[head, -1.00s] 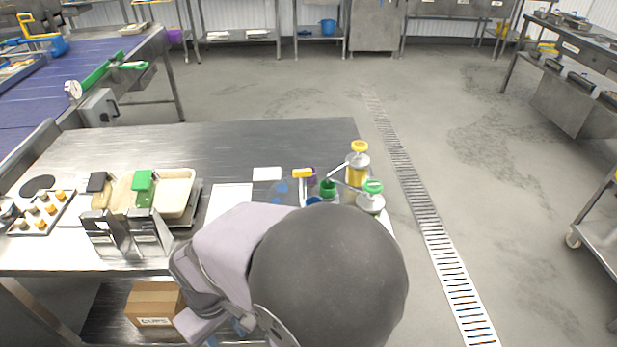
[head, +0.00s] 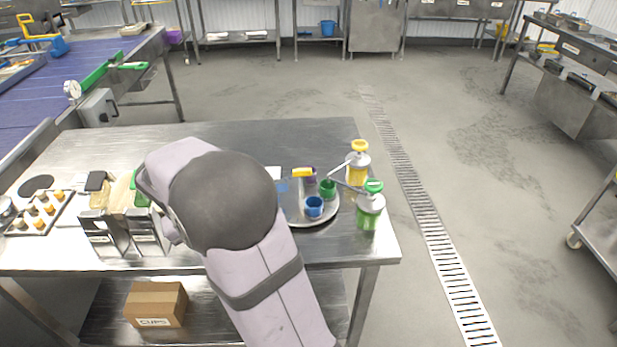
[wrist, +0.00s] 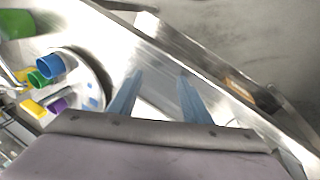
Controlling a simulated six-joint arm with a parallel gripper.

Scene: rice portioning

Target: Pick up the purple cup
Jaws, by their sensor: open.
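The purple cup (head: 312,174) stands at the back of a round metal tray (head: 326,217) in the head view, partly hidden by a yellow item (head: 302,173). A green cup (head: 328,188) and a blue cup (head: 313,207) stand nearer on the tray. In the wrist view the purple cup (wrist: 58,104) is at the left, beside the yellow item (wrist: 33,108). My gripper (wrist: 160,88) is open with nothing between its blue fingers, well apart from the cups. In the head view the arm hides it.
Pump bottles with a yellow top (head: 358,163) and a green top (head: 370,207) stand right of the tray, their spouts reaching toward it. Metal holders (head: 124,235) stand at the left front. The table's back (head: 260,135) is clear.

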